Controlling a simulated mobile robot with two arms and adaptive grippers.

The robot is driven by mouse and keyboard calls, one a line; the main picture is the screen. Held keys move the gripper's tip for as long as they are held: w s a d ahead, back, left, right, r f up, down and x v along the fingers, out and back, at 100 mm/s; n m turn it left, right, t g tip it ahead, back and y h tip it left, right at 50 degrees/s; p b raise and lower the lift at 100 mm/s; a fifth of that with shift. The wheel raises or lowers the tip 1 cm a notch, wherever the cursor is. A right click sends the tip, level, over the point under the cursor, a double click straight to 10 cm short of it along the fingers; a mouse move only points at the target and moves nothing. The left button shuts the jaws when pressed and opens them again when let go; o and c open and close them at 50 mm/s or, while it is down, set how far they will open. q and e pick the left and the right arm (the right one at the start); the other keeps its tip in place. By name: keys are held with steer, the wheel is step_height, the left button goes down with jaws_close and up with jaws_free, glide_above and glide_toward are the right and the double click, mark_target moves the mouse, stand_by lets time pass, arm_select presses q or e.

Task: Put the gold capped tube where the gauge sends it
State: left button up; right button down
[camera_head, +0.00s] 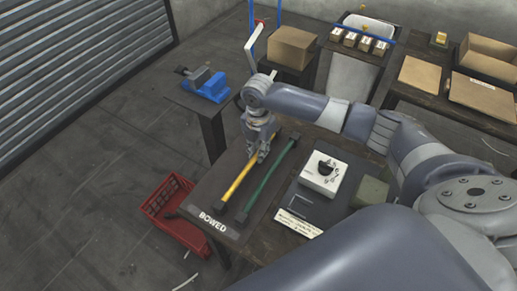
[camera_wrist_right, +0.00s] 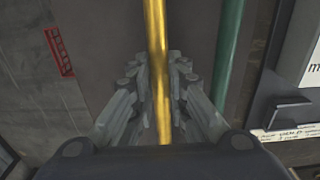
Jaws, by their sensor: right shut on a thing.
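The gold tube (camera_head: 238,179) is long and slanted, over the dark board marked BOWED (camera_head: 212,222); whether it touches the board I cannot tell. My right gripper (camera_head: 262,153) is shut on it near its far end, and its fingers hide that part. In the right wrist view the gold tube (camera_wrist_right: 157,50) runs between the fingers of the right gripper (camera_wrist_right: 160,85). The gauge (camera_head: 322,174) is a white box with a black dial, right of the tubes; its reading is too small to tell. My left gripper is not in view.
A green tube (camera_head: 268,178) lies right of the gold one, roughly parallel. A white placard (camera_head: 298,223) is at the table's front. A red crate (camera_head: 168,205) stands at the left. A blue vise (camera_head: 208,88) and cardboard boxes (camera_head: 291,47) stand behind.

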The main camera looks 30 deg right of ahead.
steer(key=c, duration=1.6)
jaws_free()
steer(key=shift+o, duration=0.2)
step_height(320, 180, up, 12)
steer(key=b, duration=0.1)
steer(key=shift+b, duration=0.35)
